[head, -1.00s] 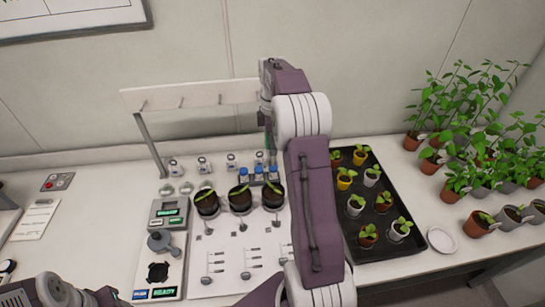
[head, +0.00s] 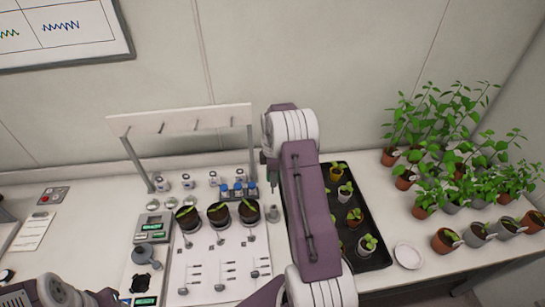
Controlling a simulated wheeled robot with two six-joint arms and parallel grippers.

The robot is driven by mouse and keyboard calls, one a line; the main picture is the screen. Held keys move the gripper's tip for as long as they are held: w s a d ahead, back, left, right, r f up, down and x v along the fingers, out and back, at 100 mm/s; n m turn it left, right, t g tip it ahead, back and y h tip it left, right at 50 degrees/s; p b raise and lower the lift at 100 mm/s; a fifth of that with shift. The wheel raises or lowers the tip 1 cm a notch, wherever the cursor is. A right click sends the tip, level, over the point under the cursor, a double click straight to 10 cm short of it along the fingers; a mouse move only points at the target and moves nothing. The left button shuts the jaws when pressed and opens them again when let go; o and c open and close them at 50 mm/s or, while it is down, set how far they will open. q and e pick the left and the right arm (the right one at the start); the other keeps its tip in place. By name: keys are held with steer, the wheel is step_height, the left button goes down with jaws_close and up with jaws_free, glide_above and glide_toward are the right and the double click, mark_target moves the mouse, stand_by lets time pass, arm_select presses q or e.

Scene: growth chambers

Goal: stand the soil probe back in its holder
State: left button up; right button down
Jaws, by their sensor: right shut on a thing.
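My right arm reaches up over the bench, and its gripper (head: 271,168) points down near the right end of the blue-capped vials. It is shut on the soil probe (head: 272,187), a thin dark rod of which only a short lower part shows, hanging down. A small grey stand (head: 273,214), which looks like the holder, is on the bench below the probe, just right of the third dark pot. The probe's tip appears above it, apart from it. My arm hides much of the gripper. My left arm shows at the lower left; its gripper is out of view.
Three dark soil pots (head: 219,215) stand left of the stand, with blue-capped vials (head: 238,189) behind. A peg rack (head: 185,120) stands at the back. A black seedling tray (head: 376,258) lies right of my arm, near a white saucer (head: 408,255).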

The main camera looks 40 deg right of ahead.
arm_select(q)
step_height(320, 180, up, 4)
steer(key=shift+f+p, duration=0.15)
steer(key=shift+p, duration=1.1)
arm_select(e)
steer(key=shift+s+a+r, duration=0.2)
steer(key=shift+s+a, duration=0.05)
steer(key=shift+s, duration=0.25)
steer(key=shift+s+a+r, duration=0.2)
steer(key=shift+s+a, duration=0.05)
steer(key=shift+s, duration=0.2)
arm_select(q)
steer(key=shift+f, duration=0.1)
arm_select(e)
steer(key=shift+f, duration=0.1)
arm_select(q)
step_height(320, 180, down, 4)
steer(key=b, duration=0.4)
steer(key=shift+f, duration=0.1)
arm_select(e)
step_height(320, 180, down, 6)
steer(key=shift+r, duration=0.25)
steer(key=shift+f, duration=0.15)
arm_select(q)
steer(key=shift+f+b, duration=2.55)
steer(key=shift+b, duration=0.2)
arm_select(e)
step_height(320, 180, down, 7)
steer(key=c, duration=1)
jaws_free()
